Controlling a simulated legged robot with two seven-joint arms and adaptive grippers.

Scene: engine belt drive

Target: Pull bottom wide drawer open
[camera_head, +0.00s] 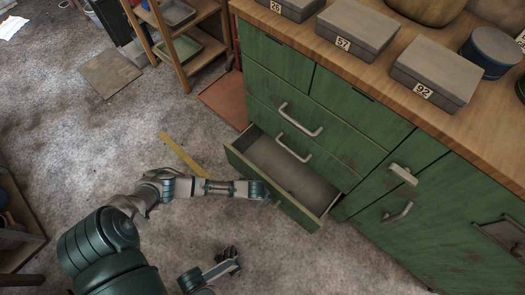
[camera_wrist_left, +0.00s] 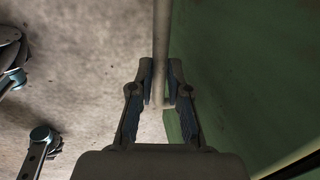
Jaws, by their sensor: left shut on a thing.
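The bottom wide drawer (camera_head: 318,222) of the green cabinet is out, with its empty grey inside showing in the head view. My left gripper (camera_head: 268,195) is at the drawer's front. In the left wrist view my left gripper (camera_wrist_left: 160,88) is shut on the drawer's pale bar handle (camera_wrist_left: 161,35), which runs between its fingers. The green drawer front (camera_wrist_left: 230,80) lies just right of the bar. In the head view the gripper and wrist hide most of this handle. My right gripper (camera_head: 230,260) is low over the floor, apart from the drawer; its fingers are too small to judge.
Closed drawers with bar handles (camera_head: 300,120) sit above the open one. A door handle (camera_head: 397,212) is to the right. Grey numbered boxes (camera_head: 357,30) stand on the wooden top (camera_head: 300,38). A wooden shelf (camera_head: 182,45) stands at the back left.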

